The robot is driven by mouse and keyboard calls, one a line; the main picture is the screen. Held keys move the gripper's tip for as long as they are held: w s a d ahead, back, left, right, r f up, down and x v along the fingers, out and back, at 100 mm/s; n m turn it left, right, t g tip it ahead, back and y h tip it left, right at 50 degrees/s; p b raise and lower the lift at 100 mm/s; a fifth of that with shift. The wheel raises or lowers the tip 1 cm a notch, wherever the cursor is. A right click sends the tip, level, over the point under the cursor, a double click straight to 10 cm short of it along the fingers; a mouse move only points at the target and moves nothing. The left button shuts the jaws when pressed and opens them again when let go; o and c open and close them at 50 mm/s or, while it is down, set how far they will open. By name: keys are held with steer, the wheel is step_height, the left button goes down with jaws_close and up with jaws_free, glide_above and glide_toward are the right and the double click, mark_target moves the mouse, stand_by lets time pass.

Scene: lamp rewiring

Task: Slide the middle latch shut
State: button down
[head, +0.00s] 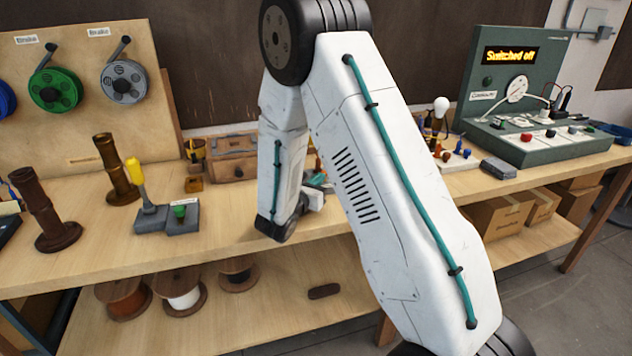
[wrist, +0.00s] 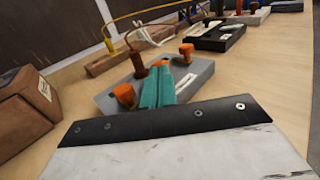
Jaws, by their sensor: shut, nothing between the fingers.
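In the wrist view a grey block (wrist: 108,99) lies on the bench with orange knobs on it, one at the left (wrist: 124,94) and one at the far right (wrist: 186,50). A dark red-brown post (wrist: 136,62) stands at its back edge. I cannot tell which part is the middle latch or whether it is open. My gripper (wrist: 164,76) has teal fingers, closed together and empty, reaching over the block between the two orange knobs. Whether they touch anything is unclear. In the head view my arm hides most of the block and gripper.
A wooden drawer box (head: 232,158) stands beside my arm; it is also at the left of the wrist view (wrist: 22,112). Behind the block are a wooden strip with yellow wire (wrist: 130,55) and a black block (wrist: 217,37). A green test panel (head: 520,85) reads "Switched off".

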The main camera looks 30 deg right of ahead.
steer(key=shift+w+d, duration=0.2)
steer(key=shift+w, duration=0.75)
steer(key=shift+r, duration=0.1)
steer(key=v, duration=1.4)
steer(key=shift+a, duration=0.1)
steer(key=s+d+r+m+g+y, duration=0.25)
steer(key=s+r+m+g, duration=0.35)
steer(key=s, duration=0.3)
steer(key=s+d+r+m+g+y, duration=0.2)
steer(key=s+d+r+m+g, duration=0.3)
steer(key=s+m, duration=0.35)
steer(key=s+a+r+m+t+y, duration=0.3)
steer(key=s+a+r+m+y, duration=0.2)
steer(key=s+a+m+y, duration=0.4)
steer(key=s+a+y, duration=0.2)
steer(key=s+a, duration=0.1)
steer(key=s, duration=0.2)
steer(key=shift+s+a+r+t, duration=0.15)
steer(key=shift+s+a+t, duration=0.05)
steer(key=shift+a+t, duration=0.1)
